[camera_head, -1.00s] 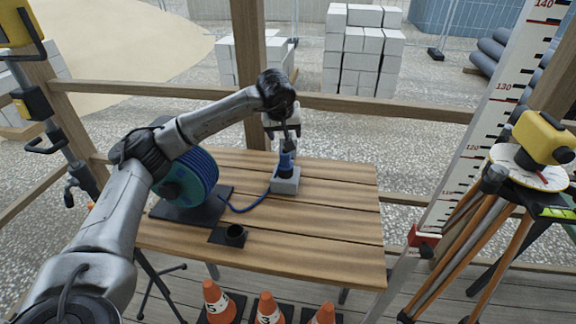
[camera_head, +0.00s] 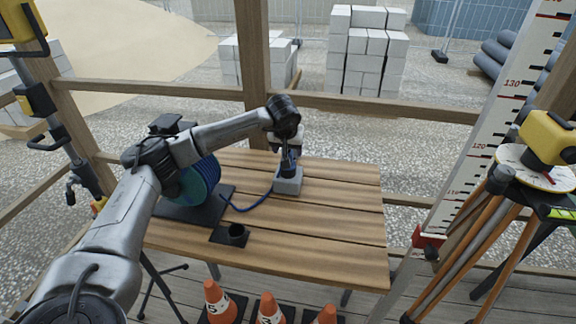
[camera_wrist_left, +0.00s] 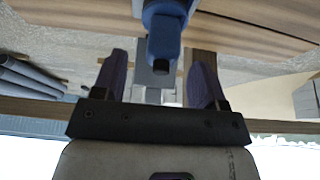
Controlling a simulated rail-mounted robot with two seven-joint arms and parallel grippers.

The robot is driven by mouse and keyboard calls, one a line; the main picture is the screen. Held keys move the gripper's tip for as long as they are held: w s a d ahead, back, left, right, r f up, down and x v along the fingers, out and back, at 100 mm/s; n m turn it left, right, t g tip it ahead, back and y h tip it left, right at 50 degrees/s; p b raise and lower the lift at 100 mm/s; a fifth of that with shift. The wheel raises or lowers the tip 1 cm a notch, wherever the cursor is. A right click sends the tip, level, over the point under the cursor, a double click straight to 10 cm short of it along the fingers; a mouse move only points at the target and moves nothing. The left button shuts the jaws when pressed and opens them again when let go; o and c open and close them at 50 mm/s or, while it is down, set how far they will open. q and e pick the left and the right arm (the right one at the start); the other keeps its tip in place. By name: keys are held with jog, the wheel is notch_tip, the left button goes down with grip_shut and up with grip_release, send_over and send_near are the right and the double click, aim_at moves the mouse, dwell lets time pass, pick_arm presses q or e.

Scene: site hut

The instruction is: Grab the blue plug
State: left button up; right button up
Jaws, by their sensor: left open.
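The blue plug (camera_head: 288,168) stands upright in a small grey block (camera_head: 288,185) on the wooden table. A blue cable runs from its base to the left. My left gripper (camera_head: 289,157) is just above the plug, with its jaws open and pointing down. The left wrist view shows the plug (camera_wrist_left: 166,28) between the lines of the two dark fingers (camera_wrist_left: 160,62), apart from both of them. My arm and gripper hide the plug's top in the head view. My right gripper is not in view.
A blue cable reel (camera_head: 198,182) stands left of the plug on the table (camera_head: 320,232). The table's right side is clear. A yellow instrument on a tripod (camera_head: 546,135) stands at the right.

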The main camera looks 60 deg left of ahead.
pick_arm(q)
jog(key=shift+x, duration=2.5)
jog(key=shift+s+a, duration=0.1)
jog(key=shift+c, duration=0.2)
jog(key=c, duration=0.7)
